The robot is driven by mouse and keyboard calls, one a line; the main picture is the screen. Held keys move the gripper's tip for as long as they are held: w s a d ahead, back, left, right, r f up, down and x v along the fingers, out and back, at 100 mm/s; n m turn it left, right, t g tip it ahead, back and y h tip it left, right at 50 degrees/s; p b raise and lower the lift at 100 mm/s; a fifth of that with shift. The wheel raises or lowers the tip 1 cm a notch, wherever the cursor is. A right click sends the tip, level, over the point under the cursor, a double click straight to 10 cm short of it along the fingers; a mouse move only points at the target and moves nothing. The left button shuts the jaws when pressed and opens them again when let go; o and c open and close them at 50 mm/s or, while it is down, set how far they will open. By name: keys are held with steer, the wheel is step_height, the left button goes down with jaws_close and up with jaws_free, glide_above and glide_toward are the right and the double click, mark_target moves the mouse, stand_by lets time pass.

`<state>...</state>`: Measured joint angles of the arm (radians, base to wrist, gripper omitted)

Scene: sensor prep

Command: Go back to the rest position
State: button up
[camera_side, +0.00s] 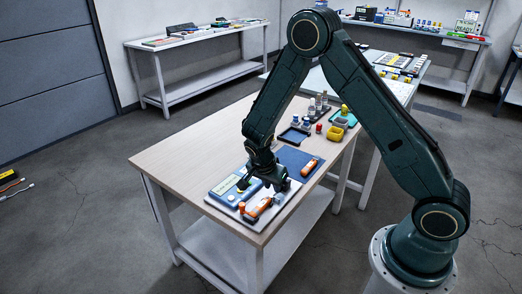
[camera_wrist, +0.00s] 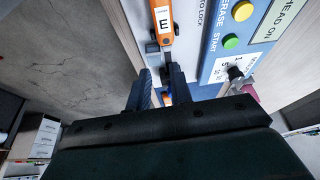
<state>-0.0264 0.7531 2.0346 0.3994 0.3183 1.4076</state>
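My gripper (camera_wrist: 160,82) reaches low over the near end of the table, and it also shows in the side view (camera_side: 276,184). In the wrist view its two fingers stand apart with a gap between them. An orange device (camera_wrist: 163,22) with a white "E" label lies just beyond the fingertips; its dark end is close to them, and I cannot tell whether they touch. A blue panel (camera_wrist: 212,68) with yellow and green buttons and a dark knob is to its right. In the side view the orange device (camera_side: 261,207) lies beside the blue panel (camera_side: 226,190).
A second orange device (camera_side: 309,168) lies on a blue mat (camera_side: 297,157) right of my gripper. A dark blue tray (camera_side: 293,136), a yellow bin (camera_side: 335,133) and several small bottles stand farther back on the table (camera_side: 190,155). Open space lies above the table's left part.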

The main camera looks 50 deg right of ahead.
steer(key=s+a+r+n+t+y, duration=0.1)
steer(key=s+a+r+n, duration=0.15)
steer(key=r, duration=0.45)
steer(key=s+a+r+n+t+y, duration=0.1)
steer(key=s+r+n, duration=0.15)
steer(key=r, duration=0.45)
steer(key=s+a+r+n+t+y, duration=0.1)
steer(key=s+r+n, duration=0.15)
steer(key=r, duration=0.55)
steer(key=s+a+r+n+t, duration=0.1)
steer(key=s+r+n, duration=0.3)
steer(key=s, duration=0.4)
steer(key=s+a+r+n+t+y, duration=0.1)
steer(key=s+a+r+n, duration=0.2)
steer(key=s+n, duration=0.3)
steer(key=shift+s+r, duration=0.6)
steer(key=shift+s, duration=0.3)
steer(key=shift+a, duration=0.1)
steer(key=o, duration=0.4)
steer(key=shift+w, duration=0.15)
